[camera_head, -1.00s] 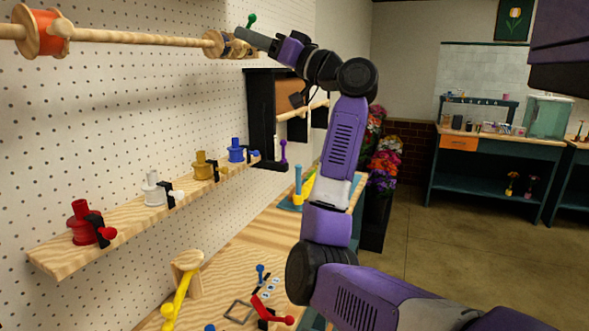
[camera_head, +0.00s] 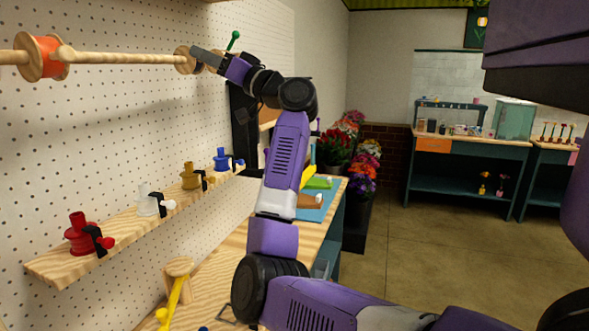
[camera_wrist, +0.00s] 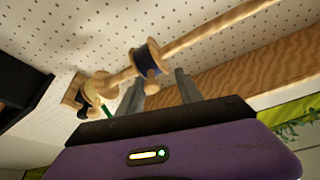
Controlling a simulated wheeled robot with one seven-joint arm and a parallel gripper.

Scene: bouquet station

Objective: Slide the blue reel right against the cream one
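The blue reel (camera_wrist: 148,60) has wooden flanges and a dark blue wrap and sits on a wooden rod along the pegboard. In the head view its near flange (camera_head: 183,60) shows, and my gripper covers most of the rest. The cream reel (camera_wrist: 92,92) sits farther along the rod in the wrist view, with a short bare stretch of rod between the two. My gripper (camera_wrist: 160,77) has its fingers apart, with the blue reel at the left fingertip. Whether that finger touches the reel I cannot tell.
An orange reel (camera_head: 45,57) is on the rod's left part. A green-knobbed peg (camera_head: 233,39) stands by the far rod end. The floor at right is open.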

